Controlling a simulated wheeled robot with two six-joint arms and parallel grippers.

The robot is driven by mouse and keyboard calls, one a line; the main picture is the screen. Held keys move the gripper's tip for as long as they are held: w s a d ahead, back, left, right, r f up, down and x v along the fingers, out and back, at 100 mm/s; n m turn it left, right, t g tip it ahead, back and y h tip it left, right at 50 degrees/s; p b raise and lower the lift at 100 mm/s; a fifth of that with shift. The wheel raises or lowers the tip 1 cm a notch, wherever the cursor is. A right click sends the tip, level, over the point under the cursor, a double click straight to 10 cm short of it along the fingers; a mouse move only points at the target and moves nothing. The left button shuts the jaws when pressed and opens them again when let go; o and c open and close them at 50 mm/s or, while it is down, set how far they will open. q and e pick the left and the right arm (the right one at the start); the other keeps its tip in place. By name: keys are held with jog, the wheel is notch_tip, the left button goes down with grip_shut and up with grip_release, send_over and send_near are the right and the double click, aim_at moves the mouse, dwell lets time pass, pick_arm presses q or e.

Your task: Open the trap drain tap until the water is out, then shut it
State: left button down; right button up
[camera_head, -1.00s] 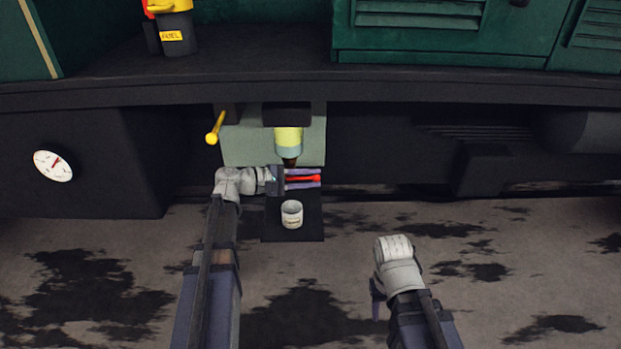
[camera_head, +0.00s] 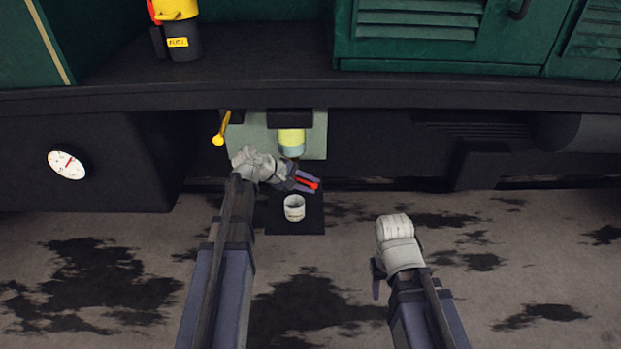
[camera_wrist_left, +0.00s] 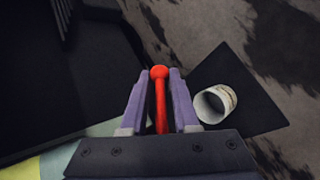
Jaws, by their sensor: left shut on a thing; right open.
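The trap (camera_head: 291,138) is a pale yellow-green bowl under a grey-green plate, with its lower end hidden behind my left gripper. The drain tap's red lever (camera_head: 306,182) ends in a ball and slants down to the right. My left gripper (camera_head: 305,183) is shut on this lever; the left wrist view shows the lever (camera_wrist_left: 160,105) between its purple fingers. A white cup (camera_head: 294,208) stands upright below on a black mat (camera_head: 312,226). It also shows in the wrist view (camera_wrist_left: 216,103). My right gripper (camera_head: 376,283) is open and empty, well right of the cup. I cannot make out any water.
A yellow-knobbed lever (camera_head: 219,138) hangs left of the trap. A dark running board (camera_head: 420,92) overhangs above. A round white gauge (camera_head: 67,165) is at the left. The stained ground (camera_head: 540,260) at right is clear.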

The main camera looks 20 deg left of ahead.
aim_at(306, 182)
pick_arm(q)
jog(key=shift+f, duration=0.1)
dwell(0.5)
jog(key=c, duration=0.9)
grip_release()
jog(key=p+v, duration=0.5)
jog(key=v, duration=0.2)
jog(key=shift+d+r, duration=0.1)
jog(key=shift+r, duration=0.1)
jog(key=shift+s+a+r, duration=0.2)
jog(key=shift+a, duration=0.1)
